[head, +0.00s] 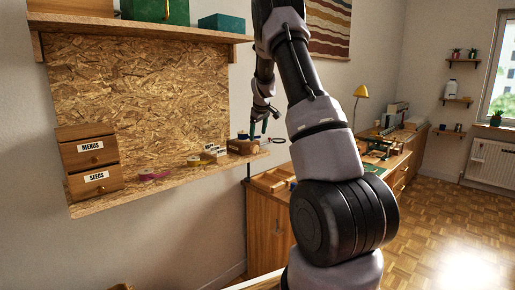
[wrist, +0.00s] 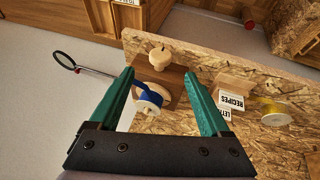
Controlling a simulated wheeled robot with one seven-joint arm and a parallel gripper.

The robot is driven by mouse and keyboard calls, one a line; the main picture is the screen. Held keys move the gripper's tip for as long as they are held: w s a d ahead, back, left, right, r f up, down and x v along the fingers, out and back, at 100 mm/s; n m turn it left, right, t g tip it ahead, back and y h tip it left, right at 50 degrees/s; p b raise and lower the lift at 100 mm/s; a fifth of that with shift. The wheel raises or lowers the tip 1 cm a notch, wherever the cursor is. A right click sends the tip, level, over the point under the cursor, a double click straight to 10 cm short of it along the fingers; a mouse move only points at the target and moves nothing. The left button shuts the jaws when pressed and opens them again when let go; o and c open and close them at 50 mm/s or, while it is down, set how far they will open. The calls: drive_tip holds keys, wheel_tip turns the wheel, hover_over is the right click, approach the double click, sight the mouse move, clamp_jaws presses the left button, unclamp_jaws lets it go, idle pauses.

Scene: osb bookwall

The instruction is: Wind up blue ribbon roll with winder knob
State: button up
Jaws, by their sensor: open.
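In the wrist view the blue ribbon roll (wrist: 150,98), a white spool with blue ribbon, sits on a brown wooden block. A pale round wooden winder knob (wrist: 160,57) stands on the same block, just beyond the roll. My gripper (wrist: 160,73) is open, with its two green fingers spread and nothing seen between the tips. The knob shows between and beyond the fingertips; I cannot tell the exact gap. In the head view my gripper (head: 258,130) points down at the right end of the shelf, over the wooden block (head: 241,147), where roll and knob are too small to make out.
A magnifying glass (wrist: 66,61) sticks out beside the block. A card holder labelled RECIPES (wrist: 232,102) and a yellow ribbon roll (wrist: 275,113) stand on the other side. A pink ribbon roll (head: 148,175) and labelled drawers (head: 91,160) are farther left on the OSB shelf (head: 95,206).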

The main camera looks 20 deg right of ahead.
sight(256, 147)
drive_tip(key=x, duration=0.8)
drive_tip(key=shift+w+f, duration=0.2)
drive_tip(key=shift+f, duration=0.15)
clamp_jaws()
